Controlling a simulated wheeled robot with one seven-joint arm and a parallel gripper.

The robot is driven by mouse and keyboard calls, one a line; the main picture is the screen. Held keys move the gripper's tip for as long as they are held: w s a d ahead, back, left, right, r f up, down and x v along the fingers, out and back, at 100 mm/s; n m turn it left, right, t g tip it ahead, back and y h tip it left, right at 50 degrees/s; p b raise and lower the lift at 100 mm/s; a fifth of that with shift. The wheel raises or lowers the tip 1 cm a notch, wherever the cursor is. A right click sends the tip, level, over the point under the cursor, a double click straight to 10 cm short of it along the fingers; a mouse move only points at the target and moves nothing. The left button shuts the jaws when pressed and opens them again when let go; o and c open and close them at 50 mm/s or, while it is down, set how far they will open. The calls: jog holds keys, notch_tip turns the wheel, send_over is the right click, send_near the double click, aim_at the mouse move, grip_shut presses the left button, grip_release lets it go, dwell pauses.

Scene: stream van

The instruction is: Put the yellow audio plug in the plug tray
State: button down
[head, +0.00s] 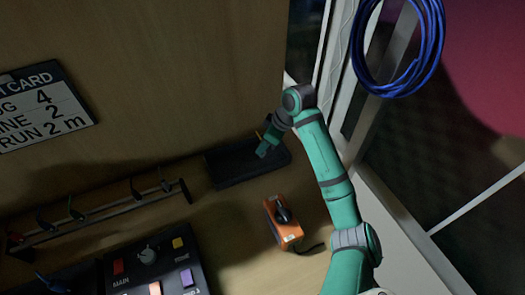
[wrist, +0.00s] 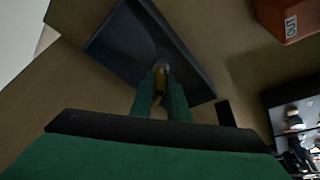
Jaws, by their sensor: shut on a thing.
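The yellow audio plug (wrist: 159,82) shows between my fingers in the wrist view, and my gripper (wrist: 160,92) is shut on it. In the head view my gripper (head: 264,146) is over the dark plug tray (head: 228,168), and only a small yellow-orange bit shows beside it. The tray also fills the upper middle of the wrist view (wrist: 125,42), behind the plug. I cannot tell whether the plug touches the tray floor.
An orange box (head: 284,222) with a black knob stands in front of the tray. A control panel (head: 150,262) with coloured buttons and a rack (head: 105,215) with several hooks are at the left. A blue cable coil (head: 399,88) hangs at the upper right.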

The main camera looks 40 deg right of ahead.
jog(key=shift+w+d+f, duration=0.3)
jog(key=shift+w+f, duration=0.1)
jog(key=shift+f, duration=0.25)
jog(key=shift+w+d+f, duration=0.25)
jog(key=shift+w+f, duration=0.15)
jog(key=shift+f, duration=0.2)
jog(key=shift+w+f, duration=0.1)
jog(key=shift+f, duration=1.5)
jog(key=c, duration=1.7)
grip_release()
jog(key=shift+f, duration=0.15)
jog(key=shift+d, duration=0.1)
jog(key=v, duration=1.2)
jog(key=shift+d, duration=0.1)
